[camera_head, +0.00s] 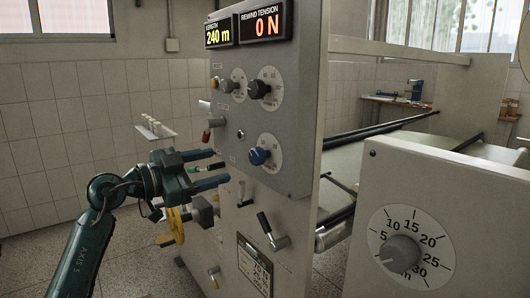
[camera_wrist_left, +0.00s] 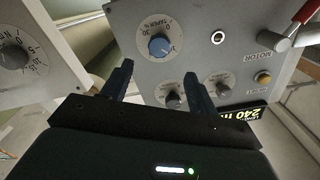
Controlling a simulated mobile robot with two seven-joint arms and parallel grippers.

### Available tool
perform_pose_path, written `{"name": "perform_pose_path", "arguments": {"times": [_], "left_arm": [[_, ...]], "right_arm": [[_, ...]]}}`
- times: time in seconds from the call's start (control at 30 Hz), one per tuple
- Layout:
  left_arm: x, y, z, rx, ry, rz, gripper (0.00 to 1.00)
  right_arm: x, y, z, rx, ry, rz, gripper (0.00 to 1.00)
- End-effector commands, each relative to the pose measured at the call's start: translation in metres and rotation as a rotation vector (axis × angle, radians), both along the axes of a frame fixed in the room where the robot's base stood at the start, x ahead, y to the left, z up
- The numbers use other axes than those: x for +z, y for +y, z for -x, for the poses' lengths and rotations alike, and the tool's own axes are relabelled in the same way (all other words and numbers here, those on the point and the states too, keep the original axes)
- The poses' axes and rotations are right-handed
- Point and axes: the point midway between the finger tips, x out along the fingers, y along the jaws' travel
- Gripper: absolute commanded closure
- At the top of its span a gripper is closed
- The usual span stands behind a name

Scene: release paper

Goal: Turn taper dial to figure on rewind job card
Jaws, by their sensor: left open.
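The taper dial has a blue knob (camera_head: 259,156) on a round white scale, low on the grey control panel (camera_head: 220,130). The blue knob also shows in the left wrist view (camera_wrist_left: 160,46), beyond and between the fingertips; its scale is upside down there and its setting is hard to read. My left gripper (camera_head: 221,167) is open and empty, left of the knob and apart from it; its fingers also show in the left wrist view (camera_wrist_left: 158,70). The card (camera_head: 255,267) on the machine's lower front is partly legible, but I cannot read its taper figure. My right gripper is not in view.
Two dark knobs (camera_head: 259,89) (camera_head: 229,86) sit above the taper dial. The display (camera_head: 262,23) reads rewind tension 0 N, beside 240 m. A lever (camera_head: 272,234) juts out below. A grey dial (camera_head: 400,252) is on a separate box at right. A yellow handwheel (camera_head: 175,226) is below my gripper.

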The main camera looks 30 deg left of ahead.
Motion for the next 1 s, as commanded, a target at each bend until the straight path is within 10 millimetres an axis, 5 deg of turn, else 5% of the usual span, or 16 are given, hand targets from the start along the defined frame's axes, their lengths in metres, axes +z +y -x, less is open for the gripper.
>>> {"name": "perform_pose_path", "arguments": {"times": [0.5,1.0], "left_arm": [[0.002,-0.039,-0.092,-0.003,-0.003,0.002,0.41],[0.0,-0.046,-0.109,-0.002,-0.002,0.0,0.41]], "right_arm": [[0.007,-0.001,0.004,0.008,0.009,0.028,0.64],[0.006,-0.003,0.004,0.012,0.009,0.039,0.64]]}}
